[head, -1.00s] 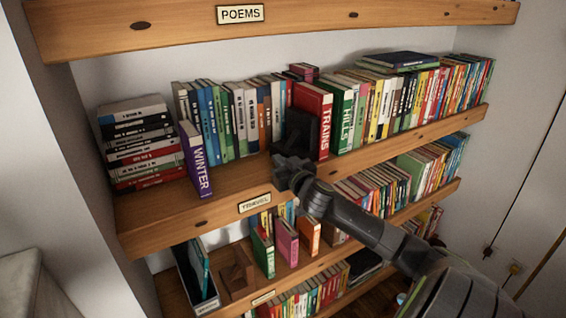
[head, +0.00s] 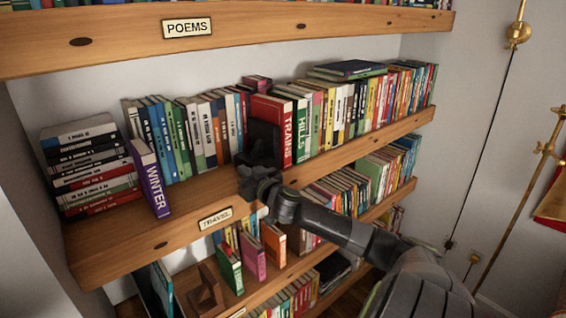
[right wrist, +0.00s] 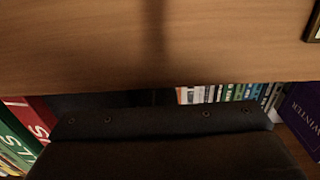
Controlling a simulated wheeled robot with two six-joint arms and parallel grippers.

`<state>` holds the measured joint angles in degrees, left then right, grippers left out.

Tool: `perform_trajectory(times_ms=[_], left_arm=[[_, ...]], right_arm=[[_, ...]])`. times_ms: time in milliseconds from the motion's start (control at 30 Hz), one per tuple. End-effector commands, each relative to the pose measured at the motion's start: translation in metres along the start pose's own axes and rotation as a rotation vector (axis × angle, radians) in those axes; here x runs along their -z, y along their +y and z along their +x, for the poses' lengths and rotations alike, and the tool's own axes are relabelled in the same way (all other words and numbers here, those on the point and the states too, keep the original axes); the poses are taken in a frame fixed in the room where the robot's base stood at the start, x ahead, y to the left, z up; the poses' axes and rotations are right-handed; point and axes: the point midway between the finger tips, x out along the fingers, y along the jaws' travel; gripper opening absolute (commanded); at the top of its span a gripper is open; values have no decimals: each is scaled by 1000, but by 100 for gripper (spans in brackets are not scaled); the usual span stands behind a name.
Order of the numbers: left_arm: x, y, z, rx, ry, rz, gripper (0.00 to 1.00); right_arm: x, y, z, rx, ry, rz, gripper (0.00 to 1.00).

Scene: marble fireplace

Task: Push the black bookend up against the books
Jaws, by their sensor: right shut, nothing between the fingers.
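The black bookend (head: 264,140) stands upright on the middle shelf (head: 190,203), beside the red TRAINS book (head: 287,140) at the left end of the right-hand row of books. I see no clear gap between them. My right gripper (head: 246,176) is shut and empty, low in front of the bookend near the shelf's front edge. It covers the bookend's lower part, and I cannot tell if they touch. In the right wrist view, my gripper's dark body fills the bottom and a dark part of the bookend (right wrist: 90,101) shows behind it. My left gripper is not in view.
A row of upright books (head: 185,135) stands left of the bookend. The purple WINTER book (head: 151,180) leans beside a flat stack of books (head: 88,165). Bare shelf lies in front of the left row. The POEMS shelf (head: 110,45) is above.

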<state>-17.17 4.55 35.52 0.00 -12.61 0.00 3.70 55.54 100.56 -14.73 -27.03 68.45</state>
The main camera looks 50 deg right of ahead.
Motion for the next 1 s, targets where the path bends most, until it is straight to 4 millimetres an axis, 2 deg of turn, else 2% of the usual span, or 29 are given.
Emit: perform_trajectory(times_ms=[867, 1000], left_arm=[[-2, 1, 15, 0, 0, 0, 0], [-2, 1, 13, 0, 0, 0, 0]], right_arm=[[-4, 30, 1, -8, -4, -3, 0], [-3, 29, 1, -9, -5, -2, 0]])
